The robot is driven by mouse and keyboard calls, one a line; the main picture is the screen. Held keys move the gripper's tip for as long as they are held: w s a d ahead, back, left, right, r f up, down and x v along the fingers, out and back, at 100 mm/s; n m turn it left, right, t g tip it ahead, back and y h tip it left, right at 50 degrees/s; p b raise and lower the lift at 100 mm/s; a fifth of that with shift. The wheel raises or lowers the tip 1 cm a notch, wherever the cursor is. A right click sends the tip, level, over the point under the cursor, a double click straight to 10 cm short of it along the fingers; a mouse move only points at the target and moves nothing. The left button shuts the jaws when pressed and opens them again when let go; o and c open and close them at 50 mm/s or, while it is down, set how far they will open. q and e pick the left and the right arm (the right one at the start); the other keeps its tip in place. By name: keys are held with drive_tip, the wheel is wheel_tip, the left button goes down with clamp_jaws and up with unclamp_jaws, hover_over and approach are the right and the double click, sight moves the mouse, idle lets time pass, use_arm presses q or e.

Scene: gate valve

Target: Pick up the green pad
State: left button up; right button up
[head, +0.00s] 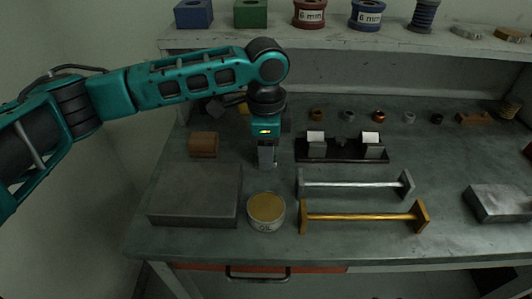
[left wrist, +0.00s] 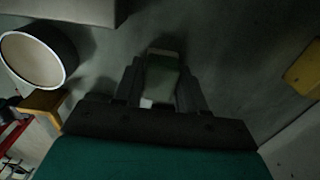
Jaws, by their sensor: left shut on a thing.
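My left gripper (head: 267,164) points straight down at the workbench, behind the oil tin. In the left wrist view its two dark fingers (left wrist: 160,92) are shut on the green pad (left wrist: 163,70), which looks dull grey-green with a paler far edge. In the head view the pad is hidden by the fingers. I cannot tell whether the pad touches the bench or is just above it. My right gripper is in neither view.
The oil tin (head: 266,211), a grey plate (head: 195,195) and a brown block (head: 203,144) stand close around the gripper. To the right are a black rack (head: 343,156), a silver bar (head: 350,184) and an orange bar (head: 365,217). A shelf (head: 400,43) runs behind.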

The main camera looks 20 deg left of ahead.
use_arm(q)
drive_tip(key=shift+r, duration=0.15)
wheel_tip(320, 180, up, 20)
drive_tip(key=p, duration=0.2)
idle(0.3)
drive_tip(key=o, duration=0.5)
drive_tip(key=c, duration=0.4)
drive_tip(key=shift+o, duration=0.2)
